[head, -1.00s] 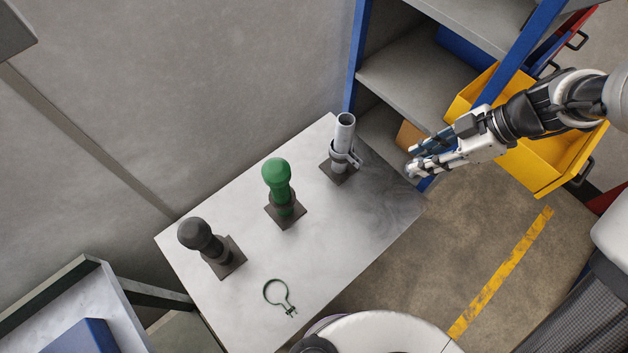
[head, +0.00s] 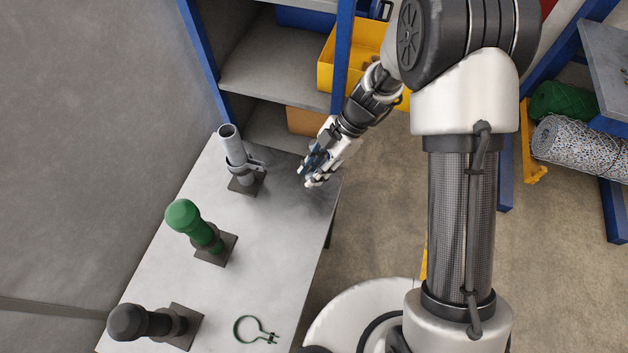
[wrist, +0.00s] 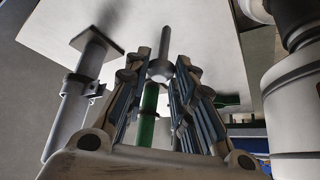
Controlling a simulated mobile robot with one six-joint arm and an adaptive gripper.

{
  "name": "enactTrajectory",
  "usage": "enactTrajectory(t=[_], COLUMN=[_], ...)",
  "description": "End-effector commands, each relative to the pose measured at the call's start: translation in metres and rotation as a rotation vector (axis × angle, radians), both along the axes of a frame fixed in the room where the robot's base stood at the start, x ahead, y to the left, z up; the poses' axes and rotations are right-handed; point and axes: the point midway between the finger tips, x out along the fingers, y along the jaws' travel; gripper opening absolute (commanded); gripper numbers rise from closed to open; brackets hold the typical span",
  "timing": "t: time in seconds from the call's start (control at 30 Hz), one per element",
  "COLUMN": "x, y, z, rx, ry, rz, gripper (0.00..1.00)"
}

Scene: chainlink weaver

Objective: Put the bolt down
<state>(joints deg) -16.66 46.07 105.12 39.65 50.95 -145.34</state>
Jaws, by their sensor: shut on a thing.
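My gripper (head: 309,172) is shut on the bolt (wrist: 160,71), a small grey piece with a rounded head between the fingertips in the wrist view. In the head view the bolt is too small to make out. The gripper appears over the far right corner of the pale table (head: 175,240), to the right of the grey post (head: 236,152). I cannot tell its height above the table. The grey post has a grey clamp (head: 256,166) around it.
A green post (head: 195,222) and a black post (head: 145,322) stand on square bases on the table. An open green ring clamp (head: 245,327) lies near the front. A shelf (head: 275,80) with a yellow bin (head: 345,68) stands behind. The table's right side has bare surface.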

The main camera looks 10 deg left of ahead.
Motion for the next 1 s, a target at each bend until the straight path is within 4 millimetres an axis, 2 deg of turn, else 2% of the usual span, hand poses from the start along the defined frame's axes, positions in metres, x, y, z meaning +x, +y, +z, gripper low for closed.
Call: enactTrajectory(t=[0.17, 0.4, 0.83, 0.87, 1.0], x=[0.000, 0.000, 0.000, 0.000, 0.000], y=[0.000, 0.000, 0.000, 0.000, 0.000], z=[-0.012, -0.047, -0.052, -0.052, -0.050], rx=[0.001, 0.000, 0.001, 0.000, 0.000], ry=[-0.001, 0.000, -0.002, -0.001, -0.001], rz=[-0.001, -0.001, 0.000, -0.001, -0.001], gripper=[0.00, 0.00, 0.00, 0.24, 0.34])
